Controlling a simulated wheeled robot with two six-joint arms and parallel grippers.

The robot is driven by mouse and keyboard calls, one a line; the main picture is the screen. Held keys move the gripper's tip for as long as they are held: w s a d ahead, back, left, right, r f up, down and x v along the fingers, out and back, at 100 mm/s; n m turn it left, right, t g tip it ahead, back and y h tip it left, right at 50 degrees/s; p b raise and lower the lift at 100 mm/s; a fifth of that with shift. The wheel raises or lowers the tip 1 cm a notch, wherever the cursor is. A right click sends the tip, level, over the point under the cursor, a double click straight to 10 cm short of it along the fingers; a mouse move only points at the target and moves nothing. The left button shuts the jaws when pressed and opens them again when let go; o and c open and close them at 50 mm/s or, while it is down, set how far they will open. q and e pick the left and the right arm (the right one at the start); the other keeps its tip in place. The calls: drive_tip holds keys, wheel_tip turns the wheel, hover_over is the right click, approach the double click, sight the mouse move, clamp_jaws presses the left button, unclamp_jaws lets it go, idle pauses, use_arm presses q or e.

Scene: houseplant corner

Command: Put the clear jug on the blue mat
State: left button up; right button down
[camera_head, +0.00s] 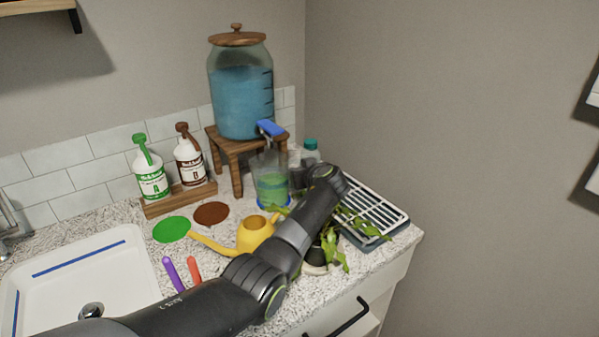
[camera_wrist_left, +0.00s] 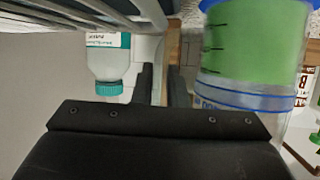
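The clear jug (camera_head: 271,187) holds green liquid and stands upright on the blue mat (camera_head: 262,205), under the dispenser's blue tap. The left wrist view is upside down; there the jug (camera_wrist_left: 252,45) fills the right side, with a bit of the blue mat (camera_wrist_left: 238,4) at the top edge. My left arm reaches over the counter; its gripper is hidden in the head view. My right gripper is not in view.
A teal-capped bottle (camera_head: 311,150) stands behind the jug, and a drying rack (camera_head: 370,208) lies to the right. The dispenser (camera_head: 240,95) sits on a wooden stand (camera_head: 237,180). A yellow watering can (camera_head: 255,232), green mat (camera_head: 171,229) and brown mat (camera_head: 211,213) are in front.

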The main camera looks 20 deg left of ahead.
use_arm(q)
drive_tip(key=o, duration=0.3)
drive_tip(key=shift+o, duration=0.2)
drive_tip(key=shift+r, duration=0.2)
drive_tip(key=shift+s+d+r+p, duration=0.15)
drive_tip(key=shift+s+d+p, duration=0.1)
drive_tip(key=shift+p, duration=0.25)
drive_tip(key=p+v, duration=0.6)
drive_tip(key=v, duration=0.5)
drive_tip(key=shift+p, duration=0.4)
drive_tip(key=shift+s+d, duration=0.1)
drive_tip(key=shift+s, duration=0.05)
